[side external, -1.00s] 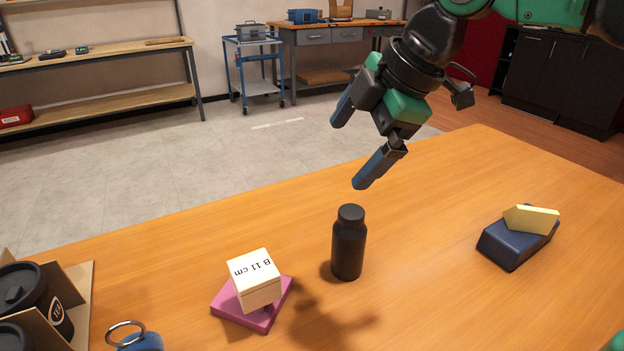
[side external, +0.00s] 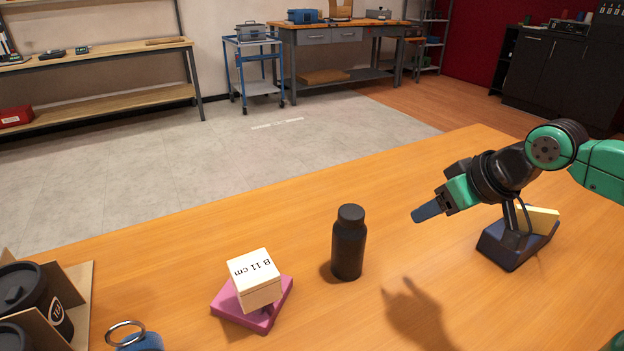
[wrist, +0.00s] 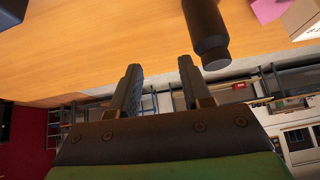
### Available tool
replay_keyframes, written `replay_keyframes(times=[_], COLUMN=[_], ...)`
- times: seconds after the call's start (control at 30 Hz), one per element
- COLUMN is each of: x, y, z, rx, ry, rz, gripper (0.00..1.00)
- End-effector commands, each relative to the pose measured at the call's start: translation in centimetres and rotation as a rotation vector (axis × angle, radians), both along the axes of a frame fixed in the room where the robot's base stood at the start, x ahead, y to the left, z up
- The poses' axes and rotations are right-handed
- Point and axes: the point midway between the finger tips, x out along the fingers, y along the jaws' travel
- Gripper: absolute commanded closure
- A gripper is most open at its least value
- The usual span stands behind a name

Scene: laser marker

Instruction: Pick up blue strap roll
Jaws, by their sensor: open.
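A blue rounded thing (side external: 142,342) with a metal ring (side external: 125,331) on top is cut off by the bottom edge at lower left in the side view. It may be the blue strap roll, but too little shows to be sure. My gripper (side external: 436,200) is over the right part of the table, right of the black bottle and far from the blue thing. In the wrist view my gripper (wrist: 159,66) has its two fingers apart with nothing between them. The blue thing is not identifiable in the wrist view.
The black bottle (side external: 348,245) stands mid-table. A cream box (side external: 256,280) marked "B 11 cm" sits on a pink block (side external: 231,309). A navy block (side external: 505,245) with a yellow piece is under my arm. A cardboard holder (side external: 78,280) with dark cups is at left.

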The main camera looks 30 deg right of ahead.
Motion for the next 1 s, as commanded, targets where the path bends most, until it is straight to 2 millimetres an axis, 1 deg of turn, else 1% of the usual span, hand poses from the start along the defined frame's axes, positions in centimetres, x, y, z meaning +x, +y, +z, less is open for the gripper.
replay_keyframes(times=[0.07, 0.17, 0.27, 0.3, 0.37, 0.4, 0.47, 0.5, 0.57, 0.6, 0.67, 0.7, 0.8, 0.9, 1.0], x=[0.9, 2.7, 4.8, 5.5, 6.5, 7.1, 7.8, 8.2, 8.5, 8.6, 8.6, 8.4, 7.8, 7.0, 6.5], y=[1.3, 4.3, 8.4, 10.1, 12.8, 14.6, 17.4, 19.2, 22.0, 23.9, 26.5, 28.2, 31.7, 34.0, 35.2], z=[0.4, 1.0, 1.5, 1.6, 1.5, 1.4, 1.2, 1.0, 0.5, 0.0, -0.7, -1.2, -2.5, -3.5, -4.1], rx=[0.08, 0.26, 0.486, 0.575, 0.704, 0.787, 0.902, 0.975, 1.074, 1.136, 1.214, 1.26, 1.337, 1.375, 1.39], ry=[0.006, 0.034, 0.102, 0.139, 0.205, 0.256, 0.343, 0.408, 0.513, 0.59, 0.709, 0.791, 0.982, 1.129, 1.215], rz=[-0.024, -0.086, -0.17, -0.206, -0.261, -0.299, -0.357, -0.398, -0.46, -0.505, -0.569, -0.615, -0.719, -0.799, -0.848], gripper=[0.57, 0.57, 0.57, 0.57, 0.57, 0.57, 0.57, 0.57, 0.57, 0.57, 0.57, 0.57, 0.57, 0.57, 0.57])
